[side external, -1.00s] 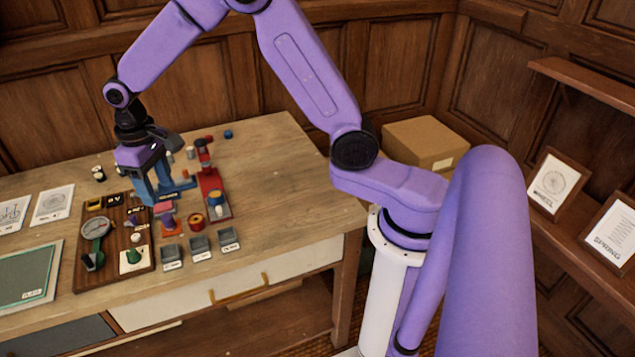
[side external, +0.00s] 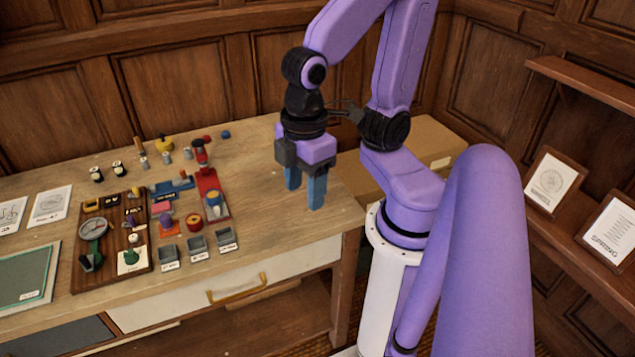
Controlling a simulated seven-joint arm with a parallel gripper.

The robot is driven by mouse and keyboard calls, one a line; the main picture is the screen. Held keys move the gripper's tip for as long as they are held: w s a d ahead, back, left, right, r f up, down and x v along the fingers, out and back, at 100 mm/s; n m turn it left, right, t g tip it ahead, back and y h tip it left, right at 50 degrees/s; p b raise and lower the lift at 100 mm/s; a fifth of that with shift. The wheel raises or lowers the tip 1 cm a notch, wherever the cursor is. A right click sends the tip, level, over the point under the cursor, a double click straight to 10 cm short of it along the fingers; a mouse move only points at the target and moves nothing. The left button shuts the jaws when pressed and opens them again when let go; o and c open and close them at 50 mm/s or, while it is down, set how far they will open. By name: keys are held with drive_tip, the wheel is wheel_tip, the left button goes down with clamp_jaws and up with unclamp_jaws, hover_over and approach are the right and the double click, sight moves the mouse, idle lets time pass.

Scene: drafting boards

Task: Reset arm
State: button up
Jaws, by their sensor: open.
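My gripper (side external: 305,188) is at the right end of the wooden workbench (side external: 262,160), pointing straight down. Its two blue fingers are apart with nothing between them. The fingertips are low over the bench top; I cannot tell whether they touch it. My purple arm is folded back close to its white column. The bench items stand to the left of the gripper, apart from it.
A red stand (side external: 211,190) and a blue stand (side external: 172,188) are mid-bench. Grey bins (side external: 196,244) line the front. A dark wooden board (side external: 115,240) with a dial and a green mat (side external: 25,277) lie left. A cardboard box (side external: 425,145) is behind the arm.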

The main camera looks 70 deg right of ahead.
drive_tip(key=shift+s+d+f+n, duration=0.1)
drive_tip(key=shift+s+d+n, duration=0.15)
drive_tip(key=shift+s, duration=0.25)
drive_tip(key=shift+s+d+f+n, duration=0.15)
drive_tip(key=shift+s+d, duration=0.15)
drive_tip(key=shift+s, duration=0.2)
drive_tip(key=shift+r, duration=0.15)
idle(0.4)
